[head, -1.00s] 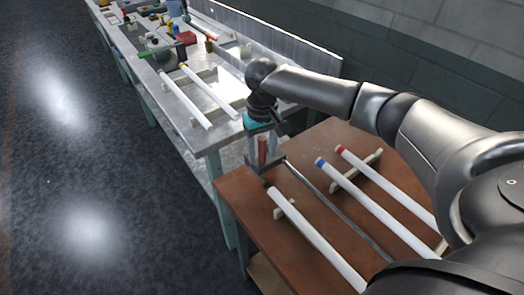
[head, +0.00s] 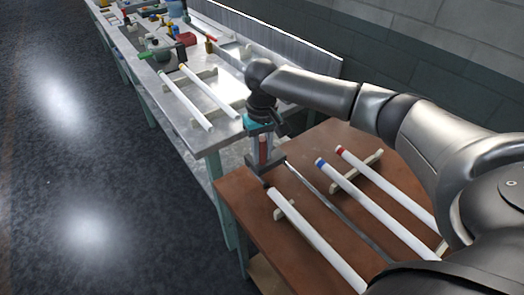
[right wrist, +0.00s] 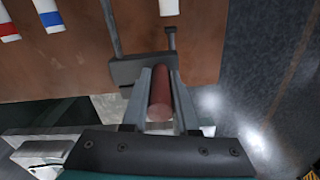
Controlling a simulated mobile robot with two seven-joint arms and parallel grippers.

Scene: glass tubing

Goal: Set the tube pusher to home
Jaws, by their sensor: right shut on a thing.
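The tube pusher is a dark grey block (right wrist: 128,72) with an upright red-brown handle (right wrist: 160,95) and a thin push rod (right wrist: 171,40). In the head view the block (head: 272,166) is mostly under my right gripper (head: 264,152). My right gripper is shut on the handle, a finger on each side. The rod points toward the end of a white tube (head: 318,240), with a gap between them in the right wrist view. My left gripper is out of view.
Two more white tubes, one blue-tipped (head: 365,197) and one red-tipped (head: 390,190), lie on wooden supports on the brown table (head: 262,232). A metal bench (head: 160,95) with tubes and tools stands beyond. Open floor (head: 90,190) lies left.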

